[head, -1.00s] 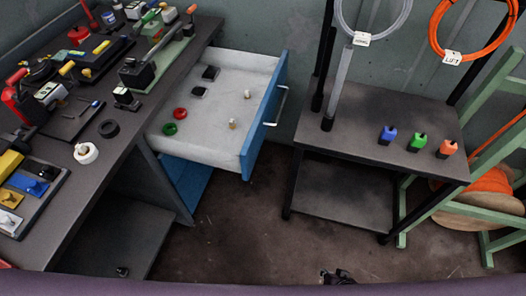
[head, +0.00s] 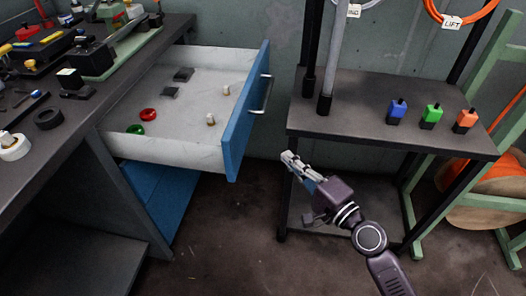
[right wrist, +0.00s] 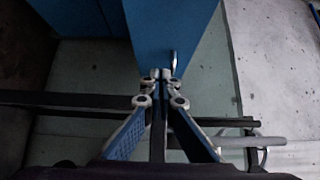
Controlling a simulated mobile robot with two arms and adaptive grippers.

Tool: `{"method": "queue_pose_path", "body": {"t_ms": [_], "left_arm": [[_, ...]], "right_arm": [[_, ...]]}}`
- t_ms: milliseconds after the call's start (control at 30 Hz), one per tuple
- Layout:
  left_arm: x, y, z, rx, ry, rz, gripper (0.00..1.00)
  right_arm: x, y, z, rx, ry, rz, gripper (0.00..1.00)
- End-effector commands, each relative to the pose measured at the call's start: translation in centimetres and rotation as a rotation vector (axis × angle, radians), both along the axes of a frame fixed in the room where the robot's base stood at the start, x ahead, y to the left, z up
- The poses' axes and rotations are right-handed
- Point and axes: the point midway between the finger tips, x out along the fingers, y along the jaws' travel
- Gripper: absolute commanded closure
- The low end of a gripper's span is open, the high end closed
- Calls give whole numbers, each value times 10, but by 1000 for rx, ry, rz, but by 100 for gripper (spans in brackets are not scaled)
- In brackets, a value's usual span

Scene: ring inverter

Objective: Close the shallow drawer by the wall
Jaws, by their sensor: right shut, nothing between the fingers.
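The shallow drawer (head: 215,62) is pulled out from the workbench towards the right. It has a blue front panel (head: 247,115) with a metal handle (head: 263,94). Inside lie a red ring (head: 149,115), a green ring (head: 135,129), two dark square pieces and two small pale pegs. My right gripper (head: 288,158) is shut and empty. In the head view it is to the right of the blue front and lower in the picture, apart from it. In the right wrist view the shut fingertips (right wrist: 161,76) overlap a blue panel; contact cannot be told. My left gripper is not in view.
A dark workbench (head: 60,125) with tools stands at left. A green frame with a spool is at far right. Floor between bench and table is clear.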

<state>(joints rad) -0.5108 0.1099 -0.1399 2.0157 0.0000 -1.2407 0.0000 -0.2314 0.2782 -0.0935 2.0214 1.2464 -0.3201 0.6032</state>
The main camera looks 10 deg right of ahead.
Motion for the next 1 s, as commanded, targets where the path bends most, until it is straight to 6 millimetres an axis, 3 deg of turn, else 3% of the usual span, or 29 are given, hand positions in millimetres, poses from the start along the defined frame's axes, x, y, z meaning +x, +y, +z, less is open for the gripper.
{"method": "queue_pose_path", "body": {"t_ms": [300,533,733,1000], "left_arm": [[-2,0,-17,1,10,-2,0],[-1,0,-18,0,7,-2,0],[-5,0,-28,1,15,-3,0],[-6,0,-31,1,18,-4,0]], "right_arm": [[49,25,3,2,-2,-1,100],[91,48,2,0,-1,0,100],[96,74,1,0,1,-1,100],[99,82,0,-4,1,-2,100]]}}
